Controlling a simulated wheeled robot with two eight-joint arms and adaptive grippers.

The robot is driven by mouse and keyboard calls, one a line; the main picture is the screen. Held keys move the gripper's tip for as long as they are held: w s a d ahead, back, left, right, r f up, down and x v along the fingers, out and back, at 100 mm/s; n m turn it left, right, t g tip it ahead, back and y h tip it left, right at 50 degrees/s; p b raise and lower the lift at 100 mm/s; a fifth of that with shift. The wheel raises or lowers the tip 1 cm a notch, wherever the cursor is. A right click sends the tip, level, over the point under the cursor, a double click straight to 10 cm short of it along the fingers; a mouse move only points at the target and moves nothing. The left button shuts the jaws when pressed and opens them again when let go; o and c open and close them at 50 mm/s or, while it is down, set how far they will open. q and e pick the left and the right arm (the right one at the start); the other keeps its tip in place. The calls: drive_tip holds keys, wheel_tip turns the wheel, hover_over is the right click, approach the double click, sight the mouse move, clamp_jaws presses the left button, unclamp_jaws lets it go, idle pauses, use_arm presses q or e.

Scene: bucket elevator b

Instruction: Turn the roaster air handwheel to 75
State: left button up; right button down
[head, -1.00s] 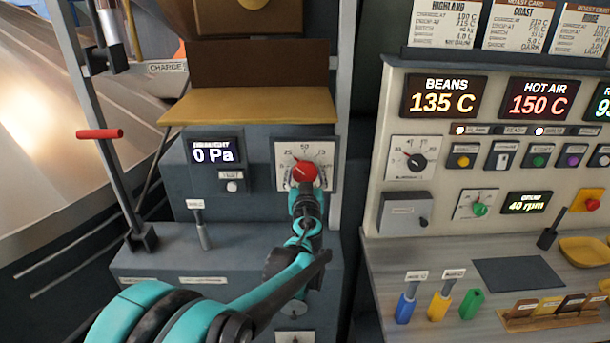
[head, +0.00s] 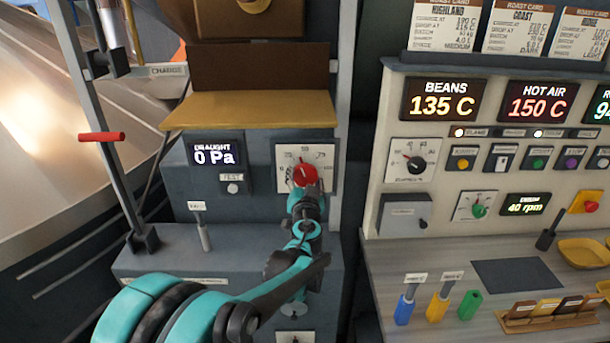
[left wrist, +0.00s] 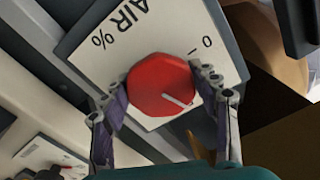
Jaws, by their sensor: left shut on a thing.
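The red roaster air handwheel (head: 305,174) sits on a white dial plate (head: 322,153) on the grey machine front. My left gripper (head: 304,184) is shut on it, and my arm covers the plate's lower part in the head view. In the left wrist view the handwheel (left wrist: 162,86) lies between the two fingers of my left gripper (left wrist: 160,92). A white pointer line marks its face, and the plate reads "AIR %" with a 0 near the right finger. In the head view the pointer tilts up and left of the dial's top. My right gripper is not in view.
A draught display (head: 213,152) reads 0 Pa left of the dial. A yellow-topped ledge (head: 250,109) juts out above it. A grey lever (head: 202,230) stands lower left. The control panel (head: 455,225) with knobs and displays stands to the right.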

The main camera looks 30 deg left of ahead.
use_arm(q)
drive_tip(key=m+p, duration=0.1)
drive_tip(key=m, duration=0.5)
drive_tip(key=shift+r, duration=0.1)
drive_tip(key=m+p, duration=0.1)
drive_tip(key=m, duration=0.5)
drive_tip(key=shift+m, duration=0.4)
drive_tip(key=o, duration=1.2)
drive_tip(key=shift+s, duration=0.15)
drive_tip(key=v, duration=1.2)
